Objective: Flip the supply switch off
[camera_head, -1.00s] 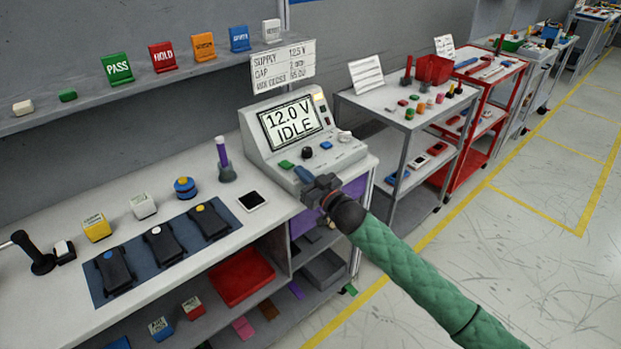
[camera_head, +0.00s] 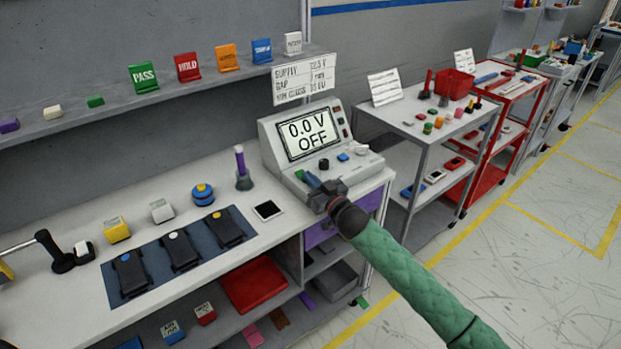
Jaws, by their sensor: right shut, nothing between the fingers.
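The supply unit (camera_head: 272,140) is a light grey console at the right end of the bench. Its display (camera_head: 308,133) reads 0.0 V OFF. A green switch (camera_head: 300,175) sits at the front left of its sloped panel, with a black knob (camera_head: 323,164), a blue button (camera_head: 342,157) and a white knob (camera_head: 361,150) to its right. My right gripper (camera_head: 313,182) is shut and empty, its blue tip at the panel's front edge beside the green switch. I cannot tell whether they touch; the gripper partly hides that area. My left gripper is not in view.
A paper sign (camera_head: 305,85) stands above the unit. Three black modules lie on a blue mat (camera_head: 208,250) to the left. A purple-handled tool (camera_head: 241,165) and a small dark-screened tablet (camera_head: 267,210) are nearer. A grey cart (camera_head: 385,115) stands to the right.

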